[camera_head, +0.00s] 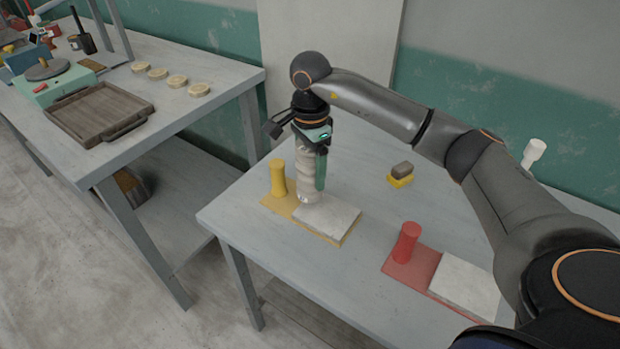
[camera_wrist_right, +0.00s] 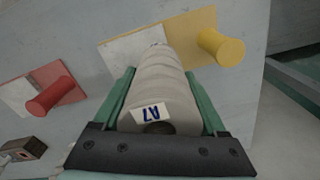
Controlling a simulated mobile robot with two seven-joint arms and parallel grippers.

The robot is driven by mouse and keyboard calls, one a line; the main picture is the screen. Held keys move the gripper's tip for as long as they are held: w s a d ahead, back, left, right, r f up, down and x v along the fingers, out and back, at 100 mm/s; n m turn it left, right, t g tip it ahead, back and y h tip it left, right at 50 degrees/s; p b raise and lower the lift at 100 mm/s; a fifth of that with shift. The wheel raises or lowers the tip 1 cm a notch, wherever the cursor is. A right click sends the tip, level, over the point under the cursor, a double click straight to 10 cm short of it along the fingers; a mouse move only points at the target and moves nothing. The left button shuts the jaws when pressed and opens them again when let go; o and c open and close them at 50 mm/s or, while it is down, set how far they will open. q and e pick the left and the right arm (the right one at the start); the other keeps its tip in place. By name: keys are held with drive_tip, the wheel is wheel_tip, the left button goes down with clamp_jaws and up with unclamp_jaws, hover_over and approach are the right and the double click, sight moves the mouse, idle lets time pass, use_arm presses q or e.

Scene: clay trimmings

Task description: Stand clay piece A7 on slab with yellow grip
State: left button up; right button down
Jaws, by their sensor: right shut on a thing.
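Clay piece A7 (camera_head: 307,170) is a pale, ribbed, upright cylinder with a white label reading A7, which shows in the right wrist view (camera_wrist_right: 150,113). My right gripper (camera_head: 314,180) is shut on it, with green fingers on both sides. The slab with the yellow grip (camera_head: 330,218) is a pale square on a yellow board (camera_head: 280,206), with the upright yellow grip (camera_head: 278,178) at its left end. The piece's lower end is at the slab's back left edge in the head view. Whether it touches the slab, I cannot tell. My left gripper is out of view.
A red board with a red grip (camera_head: 406,242) and a pale slab (camera_head: 466,284) lies to the right. A brown and yellow block (camera_head: 401,173) sits behind. A side table at left holds a wooden tray (camera_head: 100,110) and several pale discs. The table between the boards is clear.

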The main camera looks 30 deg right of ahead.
sight(310, 180)
wheel_tip(310, 180, down, 3)
drive_tip(key=shift+w+f, duration=0.1)
drive_tip(key=shift+f, duration=0.1)
drive_tip(key=shift+c, duration=1.7)
unclamp_jaws()
drive_tip(key=o, duration=0.3)
drive_tip(key=shift+o, duration=0.2)
